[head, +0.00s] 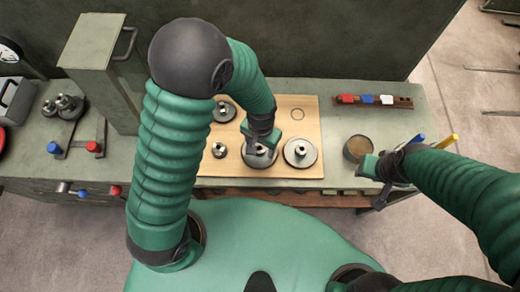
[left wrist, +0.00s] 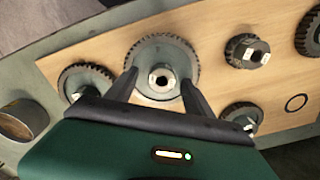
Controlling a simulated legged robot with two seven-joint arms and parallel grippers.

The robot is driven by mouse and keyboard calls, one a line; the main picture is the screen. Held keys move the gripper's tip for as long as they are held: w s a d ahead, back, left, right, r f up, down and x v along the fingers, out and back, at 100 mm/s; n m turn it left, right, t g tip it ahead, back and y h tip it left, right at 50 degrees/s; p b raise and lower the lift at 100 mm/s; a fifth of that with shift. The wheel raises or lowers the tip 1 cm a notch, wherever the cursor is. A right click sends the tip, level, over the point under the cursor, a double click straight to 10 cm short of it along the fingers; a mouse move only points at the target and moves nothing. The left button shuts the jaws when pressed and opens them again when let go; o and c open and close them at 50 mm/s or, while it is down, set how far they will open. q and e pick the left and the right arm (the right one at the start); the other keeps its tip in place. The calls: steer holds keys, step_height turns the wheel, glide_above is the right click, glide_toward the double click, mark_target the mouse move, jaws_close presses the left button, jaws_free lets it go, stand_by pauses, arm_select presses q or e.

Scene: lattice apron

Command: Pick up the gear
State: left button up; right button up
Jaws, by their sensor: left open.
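A large dark toothed gear (left wrist: 160,50) with a bright hub lies on the wooden board (left wrist: 85,42). In the head view this gear (head: 270,160) is partly covered by my left gripper (head: 258,148). In the left wrist view the left gripper (left wrist: 160,82) is open, with one finger on each side of the hub, over the gear; whether they touch it is unclear. Other gears lie on the board: one to the right (head: 300,152), two to the left (head: 219,150). My right gripper (head: 382,168) is at the bench's right; its fingers are not clear.
A round brown-topped cup (head: 357,148) stands close to my right gripper. A rack with red, blue and white pieces (head: 372,101) lies at the back right. A grey-green cabinet (head: 92,45) stands at the left. Bare bench shows right of the board.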

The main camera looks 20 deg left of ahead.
arm_select(q)
steer(key=shift+d, duration=0.2)
steer(key=c, duration=0.3)
steer(key=shift+s+a, duration=0.1)
steer(key=shift+a, duration=0.35)
steer(key=c, duration=0.7)
jaws_close()
steer(key=shift+d+r, duration=0.1)
steer(key=shift+d, duration=0.05)
